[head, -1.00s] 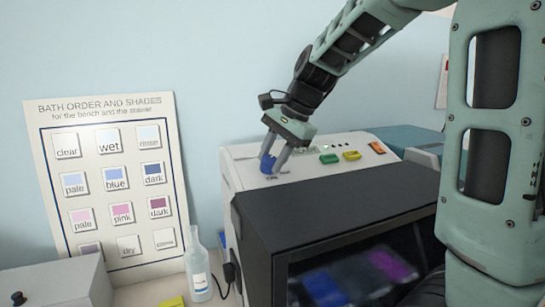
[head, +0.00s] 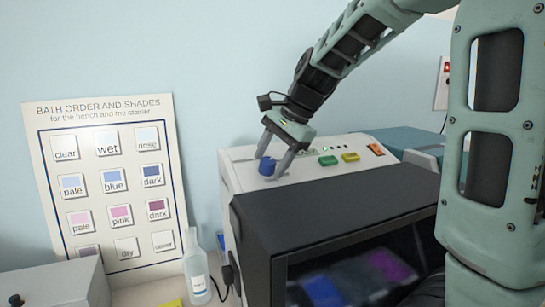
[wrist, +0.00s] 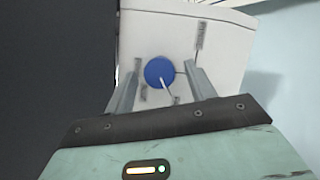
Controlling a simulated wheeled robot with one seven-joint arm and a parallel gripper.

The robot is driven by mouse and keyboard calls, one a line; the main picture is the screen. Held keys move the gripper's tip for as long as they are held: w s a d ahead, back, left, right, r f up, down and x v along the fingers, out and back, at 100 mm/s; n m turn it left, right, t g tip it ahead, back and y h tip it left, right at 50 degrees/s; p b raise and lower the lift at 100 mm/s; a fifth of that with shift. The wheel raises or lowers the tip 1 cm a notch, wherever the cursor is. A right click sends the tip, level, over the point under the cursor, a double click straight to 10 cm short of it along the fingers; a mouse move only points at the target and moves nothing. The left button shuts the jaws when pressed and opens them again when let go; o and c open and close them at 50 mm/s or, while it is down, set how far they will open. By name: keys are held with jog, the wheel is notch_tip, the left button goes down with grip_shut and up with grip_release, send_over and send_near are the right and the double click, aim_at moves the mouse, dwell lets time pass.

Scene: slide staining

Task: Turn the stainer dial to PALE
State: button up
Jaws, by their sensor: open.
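The blue stainer dial (head: 267,167) sits on the top panel of the white stainer (head: 235,178), near its left end. In the wrist view the dial (wrist: 159,72) is a round blue knob with a pale pointer line running toward its lower right edge. Small labels with tick lines surround it, too small and blurred to read. My gripper (head: 274,163) is open above the panel, with one finger on each side of the dial. In the wrist view the fingers (wrist: 162,92) stand apart from the dial, with gaps showing.
Green (head: 328,160) and yellow (head: 350,157) buttons and an orange switch (head: 376,149) lie to the right on the panel. The black stainer hood (head: 340,215) stands in front. A shade chart (head: 105,185) leans on the wall at left, with a bottle (head: 196,270) beside it.

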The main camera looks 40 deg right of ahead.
jog(key=shift+r, duration=0.1)
jog(key=b+v, duration=0.2)
jog(key=v, duration=1.5)
jog(key=shift+b, duration=0.4)
jog(key=shift+r, duration=0.15)
